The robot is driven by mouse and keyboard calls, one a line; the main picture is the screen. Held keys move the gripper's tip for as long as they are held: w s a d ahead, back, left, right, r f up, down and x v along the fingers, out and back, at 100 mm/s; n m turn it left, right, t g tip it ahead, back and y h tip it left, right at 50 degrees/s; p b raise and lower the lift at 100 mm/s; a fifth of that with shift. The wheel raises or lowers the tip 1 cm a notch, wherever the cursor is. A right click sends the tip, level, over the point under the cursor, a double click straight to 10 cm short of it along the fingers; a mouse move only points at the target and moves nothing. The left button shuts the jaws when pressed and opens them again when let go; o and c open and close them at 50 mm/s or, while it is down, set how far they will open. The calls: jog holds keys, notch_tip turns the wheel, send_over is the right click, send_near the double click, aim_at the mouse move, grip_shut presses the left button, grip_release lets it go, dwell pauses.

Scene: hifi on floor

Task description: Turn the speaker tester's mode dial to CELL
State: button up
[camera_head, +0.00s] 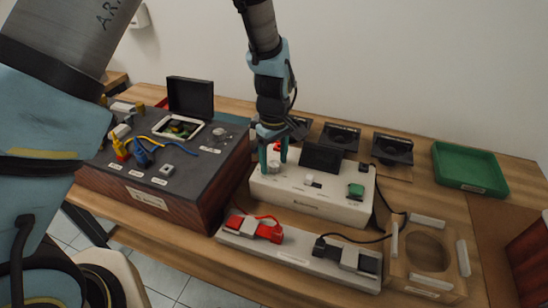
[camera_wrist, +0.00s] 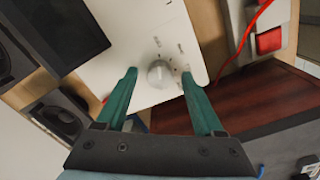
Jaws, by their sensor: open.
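The speaker tester (camera_head: 318,197) is a white box with a dark screen (camera_head: 321,158) on the middle of the bench. Its round grey mode dial (camera_head: 274,168) is at the left end of the top. In the wrist view the dial (camera_wrist: 160,74) shows between my fingertips, with small marks around it that are too small to read. My gripper (camera_head: 273,162) is open, pointing down at the dial, with one green finger on each side. I see gaps between the fingers and the dial in the wrist view. The dial's setting cannot be told.
A dark-topped wooden case (camera_head: 215,150) with tools stands left of the tester. A grey strip with a red plug (camera_head: 256,229) lies in front. Black speakers (camera_head: 393,149) stand behind, a green tray (camera_head: 469,169) is at right, and a wooden fixture (camera_head: 430,257) is at front right.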

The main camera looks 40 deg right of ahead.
grip_shut()
dwell(0.6)
